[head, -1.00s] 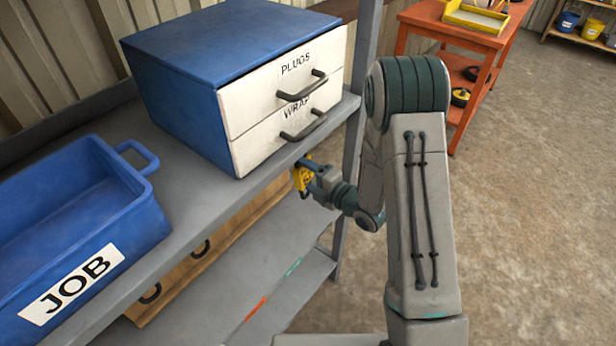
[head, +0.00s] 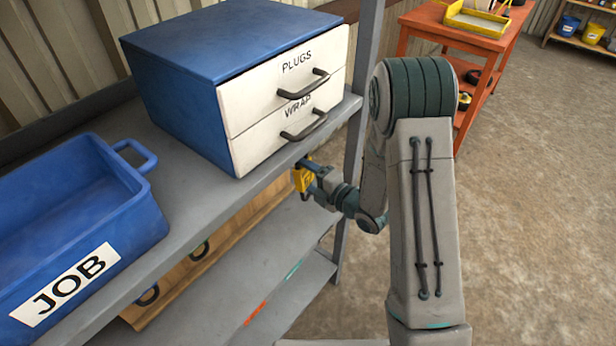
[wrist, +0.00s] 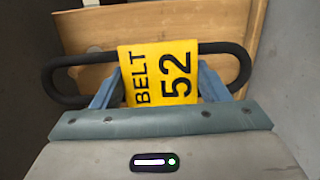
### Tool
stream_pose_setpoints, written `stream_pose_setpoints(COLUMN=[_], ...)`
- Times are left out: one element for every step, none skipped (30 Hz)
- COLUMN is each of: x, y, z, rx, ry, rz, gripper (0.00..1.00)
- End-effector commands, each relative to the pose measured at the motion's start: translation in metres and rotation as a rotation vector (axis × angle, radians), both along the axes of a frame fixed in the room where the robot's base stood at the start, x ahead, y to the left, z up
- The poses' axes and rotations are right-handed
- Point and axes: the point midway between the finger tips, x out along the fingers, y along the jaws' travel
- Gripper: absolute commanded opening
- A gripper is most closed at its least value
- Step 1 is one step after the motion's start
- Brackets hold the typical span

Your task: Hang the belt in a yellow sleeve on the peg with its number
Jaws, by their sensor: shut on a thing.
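The belt (wrist: 68,78) is a black loop in a yellow sleeve (wrist: 158,72) marked "BELT 52" in the wrist view. My gripper (wrist: 160,88) is shut on the sleeve, with the loop sticking out on both sides. In the head view my gripper (head: 309,181) holds the yellow sleeve (head: 301,180) beside the shelf's front edge, below the drawer box. No numbered peg is in view.
The grey shelf (head: 195,212) bears a blue drawer box (head: 190,95) labelled PLUGS and WRAP, and a blue JOB bin (head: 150,215). A wooden board with black rings (head: 185,268) sits below. An orange workbench (head: 440,31) stands behind; floor at right is clear.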

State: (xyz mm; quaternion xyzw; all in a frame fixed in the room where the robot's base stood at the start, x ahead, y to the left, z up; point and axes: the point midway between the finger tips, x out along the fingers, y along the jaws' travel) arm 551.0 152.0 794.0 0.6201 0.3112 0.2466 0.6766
Motion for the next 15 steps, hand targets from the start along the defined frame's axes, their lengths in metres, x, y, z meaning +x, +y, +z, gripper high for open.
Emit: stream_pose_setpoints(x=[0.0,0.0,0.001,0.001,0.002,0.003,0.004,0.005,0.006,0.006,0.007,0.008,0.009,0.01,0.011], y=[0.0,0.001,0.001,0.002,0.003,0.004,0.005,0.006,0.007,0.008,0.009,0.011,0.012,0.013,0.014], z=[0.0,0.0,0.0,0.0,-0.001,-0.001,-0.001,-0.001,-0.001,-0.001,-0.001,-0.001,0.0,0.0,0.0], rx=[0.001,0.0,0.0,0.0,0.0,0.0,-0.001,-0.001,-0.001,-0.001,-0.001,-0.001,-0.001,-0.001,-0.001], ry=[-0.001,-0.001,-0.001,-0.001,-0.001,-0.001,-0.002,-0.001,-0.002,-0.002,-0.003,-0.003,-0.003,-0.004,-0.004], rz=[0.0,0.0,0.0,0.001,0.001,0.001,0.001,0.001,0.001,0.001,0.001,0.001,0.001,0.0,0.0], gripper=[0.43,0.43,0.43,0.43,0.43,0.43,0.43,0.43,0.43,0.43,0.43,0.43,0.43,0.43,0.43])
